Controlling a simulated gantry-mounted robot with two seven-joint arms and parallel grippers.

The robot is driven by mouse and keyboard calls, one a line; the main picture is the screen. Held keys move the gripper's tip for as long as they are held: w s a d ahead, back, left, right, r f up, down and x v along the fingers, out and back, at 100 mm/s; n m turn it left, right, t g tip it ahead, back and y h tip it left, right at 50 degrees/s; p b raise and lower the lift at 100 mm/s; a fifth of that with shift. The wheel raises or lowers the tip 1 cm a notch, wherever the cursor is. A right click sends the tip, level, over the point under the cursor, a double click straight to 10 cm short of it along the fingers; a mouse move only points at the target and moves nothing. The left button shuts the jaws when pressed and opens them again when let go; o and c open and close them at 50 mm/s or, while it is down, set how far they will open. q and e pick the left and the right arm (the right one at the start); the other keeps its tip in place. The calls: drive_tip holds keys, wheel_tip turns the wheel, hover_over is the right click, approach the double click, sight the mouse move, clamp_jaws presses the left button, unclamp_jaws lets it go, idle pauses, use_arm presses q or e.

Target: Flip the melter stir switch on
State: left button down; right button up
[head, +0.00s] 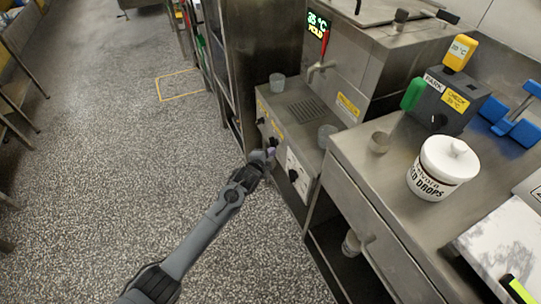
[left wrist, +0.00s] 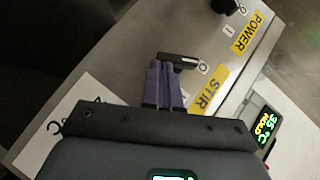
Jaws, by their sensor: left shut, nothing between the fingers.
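The melter (head: 318,92) is a steel unit in the middle of the head view, with switches and knobs on its front panel. In the left wrist view, the stir switch (left wrist: 178,59) is a small black lever beside the yellow STIR label (left wrist: 208,90), with a white O mark at its right. My left gripper (left wrist: 164,86) has purple fingers, shut and empty. Its tips are at the lever and overlap it in the picture; I cannot tell whether they touch. In the head view, the left gripper (head: 269,154) is in front of the panel and hides part of it. My right gripper is out of view.
The yellow POWER label (left wrist: 247,37) and a black knob (left wrist: 226,4) lie above the stir switch. A display (left wrist: 265,127) reads 35 °C HOLD. A steel counter (head: 375,195) with a white jar (head: 440,170) stands right of the melter. The floor at left is open.

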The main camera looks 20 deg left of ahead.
use_arm(q)
drive_tip(key=shift+d, duration=0.2)
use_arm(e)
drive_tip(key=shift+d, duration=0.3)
use_arm(q)
drive_tip(key=shift+a, duration=0.1)
drive_tip(key=shift+f, duration=0.15)
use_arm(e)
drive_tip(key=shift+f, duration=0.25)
